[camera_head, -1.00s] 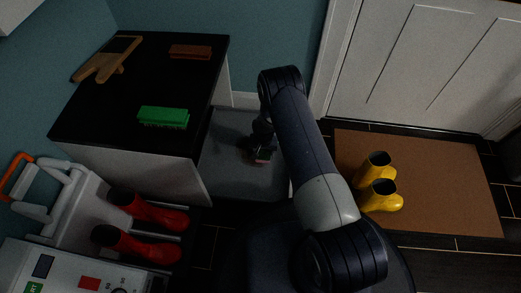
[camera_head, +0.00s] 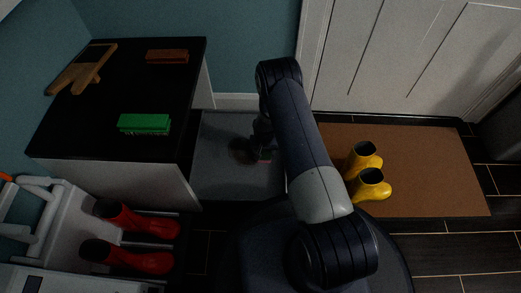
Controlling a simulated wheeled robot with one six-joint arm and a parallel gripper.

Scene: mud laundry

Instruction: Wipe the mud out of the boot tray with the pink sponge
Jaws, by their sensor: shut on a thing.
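The grey boot tray (camera_head: 217,178) lies on the floor between the black-topped cabinet and my arm. A dark mud patch (camera_head: 239,150) shows on its floor, just left of my gripper. My gripper (camera_head: 262,150) points down into the tray and is shut on the pink sponge (camera_head: 266,160). Only a small pinkish edge of the sponge shows. My arm and gripper hide the rest of the sponge and part of the tray's right side. I cannot tell whether the sponge touches the tray floor.
Yellow boots (camera_head: 370,187) stand on a brown mat (camera_head: 430,165) by the white door (camera_head: 400,60).

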